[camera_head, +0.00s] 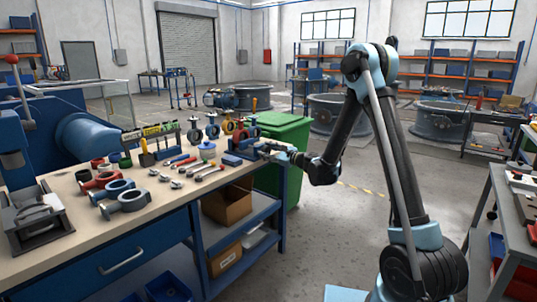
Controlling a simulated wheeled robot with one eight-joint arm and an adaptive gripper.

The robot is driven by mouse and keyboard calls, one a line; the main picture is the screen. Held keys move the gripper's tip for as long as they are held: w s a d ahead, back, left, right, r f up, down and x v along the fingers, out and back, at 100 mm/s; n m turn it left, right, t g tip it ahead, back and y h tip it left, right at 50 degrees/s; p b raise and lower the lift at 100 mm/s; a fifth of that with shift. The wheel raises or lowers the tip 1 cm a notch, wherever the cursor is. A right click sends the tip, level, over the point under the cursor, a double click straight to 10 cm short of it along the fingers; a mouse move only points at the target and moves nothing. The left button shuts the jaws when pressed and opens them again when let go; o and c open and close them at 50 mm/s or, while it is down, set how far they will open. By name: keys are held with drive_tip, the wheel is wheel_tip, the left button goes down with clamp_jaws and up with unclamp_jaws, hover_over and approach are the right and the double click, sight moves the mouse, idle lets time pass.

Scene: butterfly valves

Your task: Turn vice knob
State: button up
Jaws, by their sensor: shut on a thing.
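A small dark blue vice (238,155) sits at the right end of the workbench. My arm reaches in from the right, and my gripper (264,148) is at the right side of the vice. It is shut on the vice knob, which is mostly hidden by the fingers and small at this distance. The turn angle of the knob cannot be told.
The workbench (150,225) holds several wrenches, valve rings (118,193) and a tool rack (150,140). Red and yellow valves (213,128) stand just behind the vice. A green bin (285,135) stands behind my gripper. Open floor lies right of the bench.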

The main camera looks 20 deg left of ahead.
drive_tip(key=o, duration=1.1)
drive_tip(key=shift+d, duration=0.1)
drive_tip(key=v, duration=1.1)
drive_tip(key=shift+s+d+f, duration=0.1)
drive_tip(key=shift+s+d, duration=0.05)
drive_tip(key=shift+d, duration=0.25)
